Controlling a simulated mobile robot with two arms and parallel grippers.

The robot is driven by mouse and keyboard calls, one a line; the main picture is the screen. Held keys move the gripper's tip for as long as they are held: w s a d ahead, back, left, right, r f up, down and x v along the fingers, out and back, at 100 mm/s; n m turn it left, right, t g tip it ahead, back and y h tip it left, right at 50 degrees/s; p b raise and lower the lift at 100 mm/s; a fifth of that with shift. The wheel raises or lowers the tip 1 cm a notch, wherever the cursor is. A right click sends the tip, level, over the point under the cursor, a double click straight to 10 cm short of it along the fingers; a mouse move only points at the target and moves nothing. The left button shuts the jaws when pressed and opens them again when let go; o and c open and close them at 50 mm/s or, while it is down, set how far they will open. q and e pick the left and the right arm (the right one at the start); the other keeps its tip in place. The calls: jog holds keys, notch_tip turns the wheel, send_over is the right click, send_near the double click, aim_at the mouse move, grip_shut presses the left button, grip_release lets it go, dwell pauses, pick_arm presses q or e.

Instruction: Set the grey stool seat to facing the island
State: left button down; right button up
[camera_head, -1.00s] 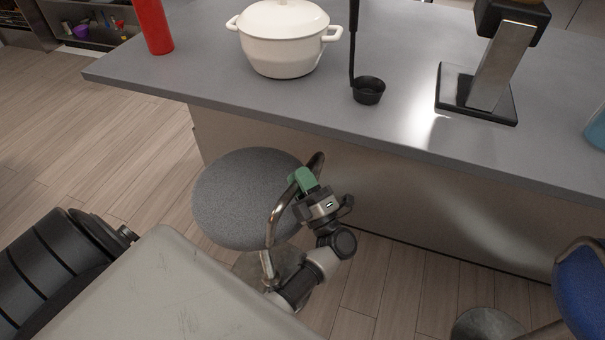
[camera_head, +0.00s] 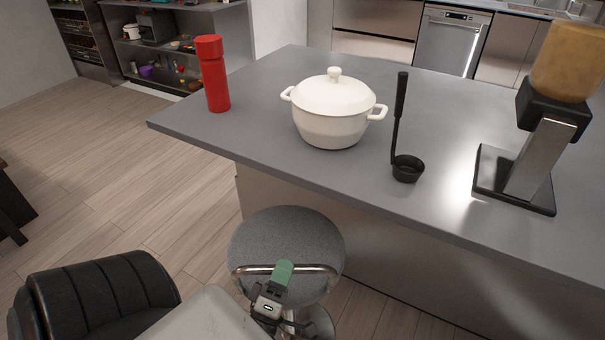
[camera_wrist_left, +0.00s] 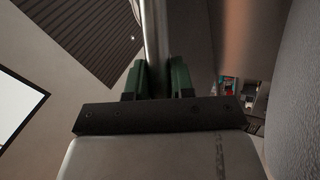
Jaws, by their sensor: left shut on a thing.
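The grey stool seat (camera_head: 288,238) is round and stands close against the near side of the island (camera_head: 262,142). Its curved metal back rail (camera_head: 318,268) runs along the seat's near side, away from the island, so the seat's open side is toward the island. My left gripper (camera_head: 282,276) is shut on the rail, with green fingertips over it. In the left wrist view the metal rail (camera_wrist_left: 156,40) passes between the green fingers (camera_wrist_left: 160,78), and the grey seat fills the right edge (camera_wrist_left: 300,100). My right gripper is not in view.
A black padded seat (camera_head: 100,300) is at the lower left.

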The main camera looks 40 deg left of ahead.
pick_arm(q)
jog(key=s+a+m+h, duration=0.1)
jog(key=h, duration=0.2)
jog(key=s+a+m+h, duration=0.1)
jog(key=a+m+h, duration=0.1)
jog(key=s+a+m+t+h+b, duration=0.1)
jog(key=h, duration=0.2)
jog(key=shift+s+a+f+h, duration=0.1)
jog(key=shift+a+h, duration=0.1)
jog(key=shift+h, duration=0.1)
jog(key=shift+s+a+m+h, duration=0.2)
jog(key=shift+a+m+h, duration=0.4)
jog(key=shift+h, duration=0.45)
jog(key=shift+s+a+m+h, duration=0.2)
jog(key=shift+a+m+h, duration=0.4)
jog(key=shift+h, duration=0.45)
jog(key=c, duration=1)
grip_release()
jog(key=shift+a, duration=0.1)
jog(key=b, duration=0.2)
send_near(259, 267)
jog(key=a, duration=0.1)
jog(key=s+a+f, duration=0.1)
jog(key=a, duration=0.1)
jog(key=shift+s+a+f, duration=0.15)
jog(key=shift+a, duration=0.1)
